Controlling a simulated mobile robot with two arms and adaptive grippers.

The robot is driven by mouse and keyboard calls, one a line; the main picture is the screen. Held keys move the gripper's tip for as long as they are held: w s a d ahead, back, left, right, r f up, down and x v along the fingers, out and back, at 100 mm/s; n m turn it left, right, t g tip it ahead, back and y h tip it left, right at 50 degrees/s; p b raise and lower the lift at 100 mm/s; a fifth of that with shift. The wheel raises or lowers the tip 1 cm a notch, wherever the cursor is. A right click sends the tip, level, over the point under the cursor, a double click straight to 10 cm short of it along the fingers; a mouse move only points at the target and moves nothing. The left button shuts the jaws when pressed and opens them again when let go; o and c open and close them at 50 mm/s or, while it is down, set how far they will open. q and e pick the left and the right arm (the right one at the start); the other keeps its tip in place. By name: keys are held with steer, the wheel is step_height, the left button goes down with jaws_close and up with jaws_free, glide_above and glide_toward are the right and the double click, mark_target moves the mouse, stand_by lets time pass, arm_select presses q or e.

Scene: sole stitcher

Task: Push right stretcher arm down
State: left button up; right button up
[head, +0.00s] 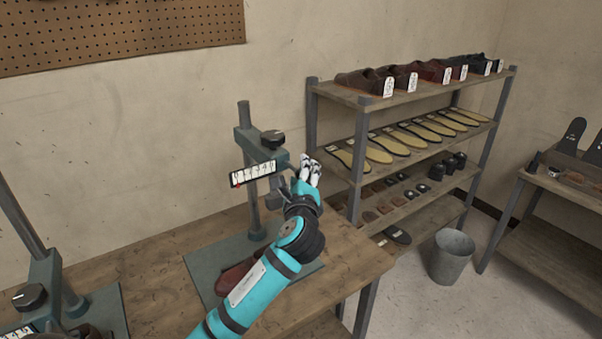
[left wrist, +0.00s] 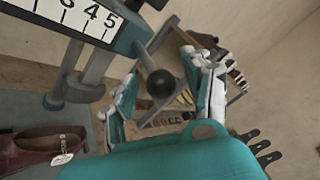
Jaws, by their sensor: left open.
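The right stretcher (head: 246,137) stands on a grey-green base plate (head: 205,268), with a numbered scale (head: 252,174) on its front. The scale also shows in the left wrist view (left wrist: 75,14). Its metal arm ends in a black ball knob (left wrist: 162,84). My left gripper (head: 309,170) is open beside the scale, at its right. In the left wrist view, the knob appears between the two spread fingers (left wrist: 160,68); I cannot tell whether they touch it. In the head view my gripper hides the knob. A brown shoe (head: 236,279) sits below. My right gripper is not in view.
A second stretcher (head: 42,272) stands on the same wooden table (head: 350,262) at the left. A shelf rack (head: 413,93) with shoes and soles stands behind to the right. A grey bucket (head: 453,258) is on the floor. The air right of my gripper is free.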

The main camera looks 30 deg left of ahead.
arm_select(q)
jaws_close()
stand_by(0.3)
step_height(320, 180, down, 21)
steer(key=b, duration=1.1)
steer(key=shift+r, duration=0.2)
steer(key=shift+c, duration=1.6)
jaws_free()
steer(key=shift+d+f, duration=0.1)
steer(key=o, duration=0.3)
